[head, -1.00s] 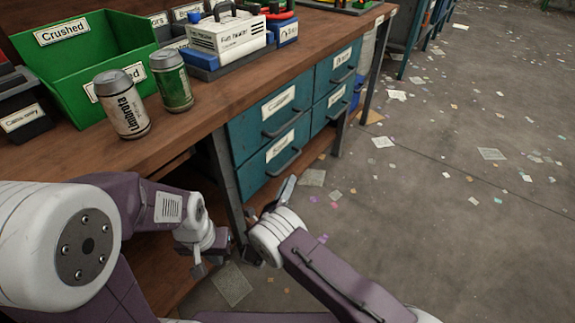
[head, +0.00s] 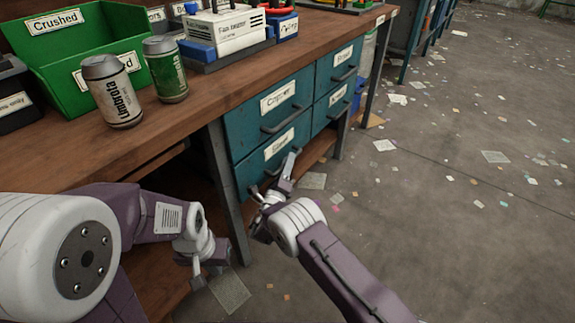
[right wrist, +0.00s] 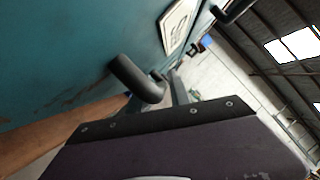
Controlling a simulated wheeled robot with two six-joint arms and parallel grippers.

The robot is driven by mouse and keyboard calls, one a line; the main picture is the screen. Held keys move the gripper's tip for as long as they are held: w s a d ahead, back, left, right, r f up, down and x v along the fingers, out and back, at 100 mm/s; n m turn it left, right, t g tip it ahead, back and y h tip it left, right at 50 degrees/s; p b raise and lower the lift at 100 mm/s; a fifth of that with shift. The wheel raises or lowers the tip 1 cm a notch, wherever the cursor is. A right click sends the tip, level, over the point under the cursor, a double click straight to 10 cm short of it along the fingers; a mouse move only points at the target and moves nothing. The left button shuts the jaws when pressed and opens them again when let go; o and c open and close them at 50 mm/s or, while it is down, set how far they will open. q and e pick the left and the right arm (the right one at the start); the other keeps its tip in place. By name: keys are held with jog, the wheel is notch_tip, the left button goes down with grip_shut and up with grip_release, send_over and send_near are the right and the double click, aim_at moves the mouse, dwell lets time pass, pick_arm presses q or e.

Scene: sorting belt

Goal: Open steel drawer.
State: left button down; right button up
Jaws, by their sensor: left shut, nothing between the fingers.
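A teal drawer unit hangs under the workbench, and all its drawers look closed. The lower left drawer (head: 248,170) has a label too small to read surely; I cannot confirm it says steel. My right gripper (head: 274,180) is open at its front, fingers spread, and hides most of its handle. In the right wrist view a dark bar handle (right wrist: 138,80) on a teal front (right wrist: 70,50) is close to the gripper; contact cannot be told. My left gripper (head: 203,275) is shut and empty, low in front of the bench's left part.
The wooden bench top (head: 190,125) carries a green bin (head: 95,40), a white can (head: 112,92) and a green can (head: 165,70). A bench leg (head: 227,190) stands just left of the drawers. The floor to the right is open, with scattered paper.

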grip_shut()
dwell(1.3)
